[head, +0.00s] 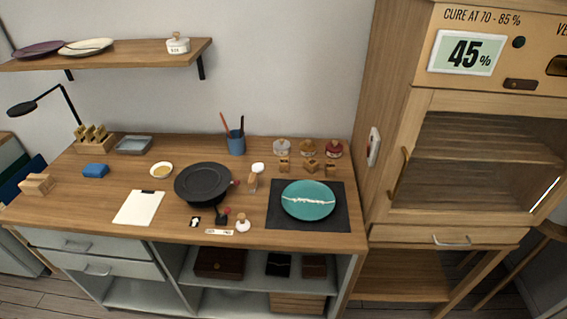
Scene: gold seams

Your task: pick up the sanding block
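A small blue block (95,171) lies on the left part of the wooden workbench (90,213); it looks like the sanding block. A light wooden block-like piece (37,184) sits to its left near the bench's left edge; I cannot tell exactly what it is. Both stand apart from the things around them. Neither of my grippers is in view.
Behind the blue block are a wooden rack (94,145) and a grey tray (134,145). A yellow-filled dish (162,170), white sheet (138,208) and black turntable-like plate (203,182) lie rightward. A teal plate (308,200) rests on a dark mat (282,221).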

